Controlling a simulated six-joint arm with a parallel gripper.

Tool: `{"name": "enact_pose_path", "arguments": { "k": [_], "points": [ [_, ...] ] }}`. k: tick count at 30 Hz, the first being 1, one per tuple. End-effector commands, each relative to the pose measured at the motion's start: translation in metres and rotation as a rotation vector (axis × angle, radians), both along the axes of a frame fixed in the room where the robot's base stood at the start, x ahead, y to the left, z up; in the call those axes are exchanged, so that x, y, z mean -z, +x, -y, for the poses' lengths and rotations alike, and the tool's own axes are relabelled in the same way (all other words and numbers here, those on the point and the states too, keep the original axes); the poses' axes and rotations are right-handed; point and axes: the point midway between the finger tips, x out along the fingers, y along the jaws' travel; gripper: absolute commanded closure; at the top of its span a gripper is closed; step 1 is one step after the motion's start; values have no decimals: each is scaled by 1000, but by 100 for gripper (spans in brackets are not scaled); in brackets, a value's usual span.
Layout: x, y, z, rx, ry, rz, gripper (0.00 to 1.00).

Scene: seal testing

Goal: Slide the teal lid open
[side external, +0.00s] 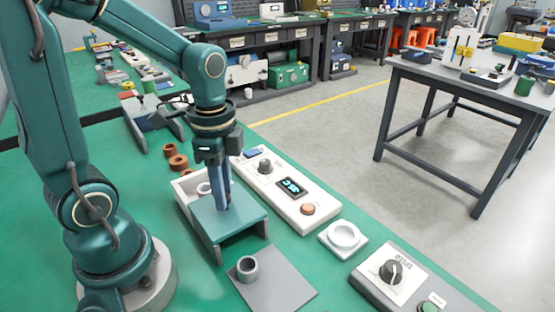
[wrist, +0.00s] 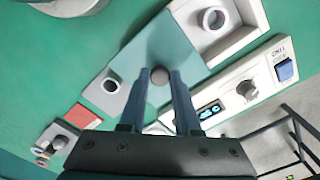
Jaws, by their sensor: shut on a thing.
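The teal lid (side external: 247,218) is a flat plate with sides that hang down, at the near end of a white box (side external: 184,190). The box's far part is uncovered and shows a pale ring (side external: 203,188) inside. In the wrist view the lid (wrist: 172,47) lies beside the open part of the box (wrist: 245,22), where the ring (wrist: 213,19) shows. My gripper (side external: 224,203) points down at the lid. In the wrist view my gripper (wrist: 160,76) is shut on the lid's small round knob (wrist: 160,76), one finger on each side.
A console (side external: 290,190) with a knob and display runs close along the box's right side. A grey plate (side external: 275,285) with an upright ring (side external: 247,268) lies in front of the lid. A white dish (side external: 343,238) and a dial box (side external: 390,272) stand further right. Brown rings (side external: 178,162) lie behind.

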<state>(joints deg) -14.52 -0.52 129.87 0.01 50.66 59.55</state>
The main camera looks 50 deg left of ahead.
Motion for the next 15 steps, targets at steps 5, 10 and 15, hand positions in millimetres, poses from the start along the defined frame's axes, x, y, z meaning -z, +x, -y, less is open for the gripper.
{"name": "enact_pose_path", "arguments": {
  "k": [5, 10, 15],
  "points": [
    [-1, 2, 0, -3, 0, 8, 42],
    [0, 1, 0, -2, 0, 4, 38],
    [-1, 1, 0, -1, 0, 3, 38]
  ]
}}
